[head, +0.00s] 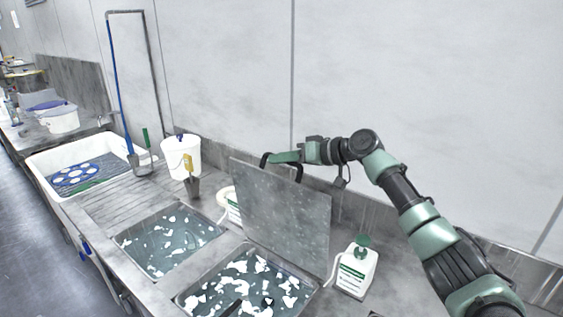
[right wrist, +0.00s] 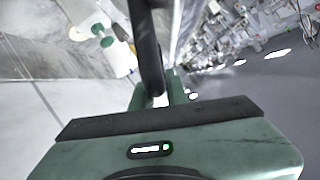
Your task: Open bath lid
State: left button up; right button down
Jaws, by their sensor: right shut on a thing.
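The bath lid (head: 283,212) is a grey speckled metal plate. In the head view it stands up, tilted near vertical, at the back of the front bath (head: 190,296), whose basin is uncovered and holds liquid with white floating pieces. My right gripper (head: 268,160) is at the lid's top edge, shut on its black handle (head: 298,172). In the right wrist view the dark handle (right wrist: 150,50) runs between the fingers (right wrist: 160,95). The lid hides part of the counter behind it. My left gripper is not in view.
A second open bath (head: 165,242) lies to the left. A white bottle with a green top (head: 355,272) stands right of the lid, another (head: 234,207) partly behind it. A white bucket (head: 181,155) and white sink (head: 45,160) are farther left. The wall is close behind.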

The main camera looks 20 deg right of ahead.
jog(key=shift+w+d+f, duration=0.2)
jog(key=shift+w+d, duration=0.05)
jog(key=shift+d, duration=0.05)
jog(key=c, duration=1.4)
grip_release()
jog(key=b+v, duration=0.3)
jog(key=v, duration=0.4)
jog(key=shift+s+d, duration=0.25)
jog(key=shift+d, duration=0.05)
jog(key=shift+r, duration=0.1)
